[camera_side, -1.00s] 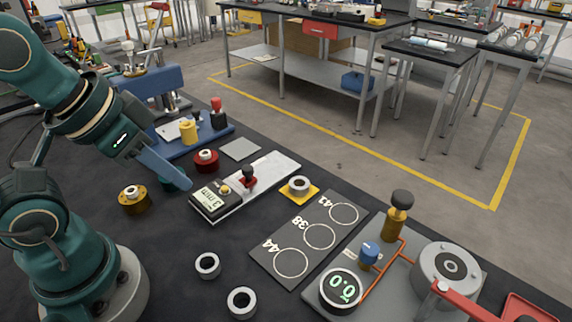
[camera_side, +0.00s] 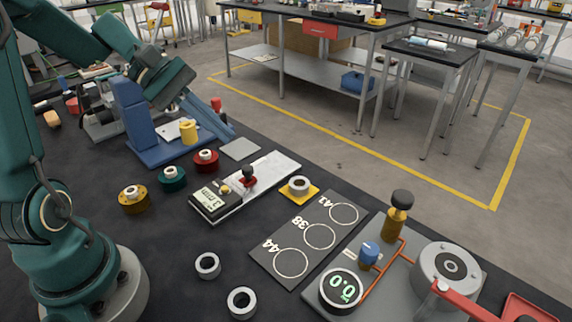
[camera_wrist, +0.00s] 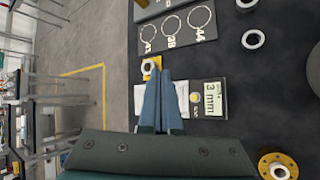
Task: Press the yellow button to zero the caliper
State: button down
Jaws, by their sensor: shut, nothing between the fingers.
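The caliper lies on a pale plate (camera_side: 277,172) and has a dark body with a display (camera_side: 209,197); the display (camera_wrist: 210,99) reads 3 mm in the wrist view. Its yellow button (camera_side: 225,188) sits beside the display, and the button also shows in the wrist view (camera_wrist: 195,97). A red knob (camera_side: 249,177) stands further along the plate. My gripper (camera_side: 229,133) is shut and empty, its blue fingers up and behind the caliper in the side view. In the wrist view my gripper (camera_wrist: 164,73) overlaps the plate, to the left of the button.
A grey ring (camera_side: 299,184) sits on a yellow pad. A board with numbered circles (camera_side: 270,263) and loose rings (camera_side: 207,265) lie in front. Colored spools (camera_side: 134,199) and a blue stand (camera_side: 165,152) are at the left. A gauge reading 0.0 (camera_side: 339,310) is at the right front.

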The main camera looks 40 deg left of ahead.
jog(key=a, duration=0.1)
jog(key=a+f+n, duration=0.1)
jog(key=shift+s+a+f+n, duration=0.15)
jog(key=shift+a+f+n, duration=0.15)
jog(key=shift+a, duration=0.1)
send_near(225, 189)
jog(key=shift+w+d+f, duration=0.45)
jog(key=shift+w+d, duration=0.15)
jog(key=shift+d, duration=0.15)
jog(key=shift+w+d+f, duration=0.5)
jog(key=shift+w+d, duration=0.1)
jog(key=shift+d, duration=0.1)
jog(key=shift+w+d+f, duration=0.45)
jog(key=shift+w+d, duration=0.15)
jog(key=shift+d, duration=0.15)
dwell(0.4)
jog(key=shift+f, duration=0.4)
jog(key=shift+f, duration=0.35)
dwell(0.6)
jog(key=shift+r, duration=0.8)
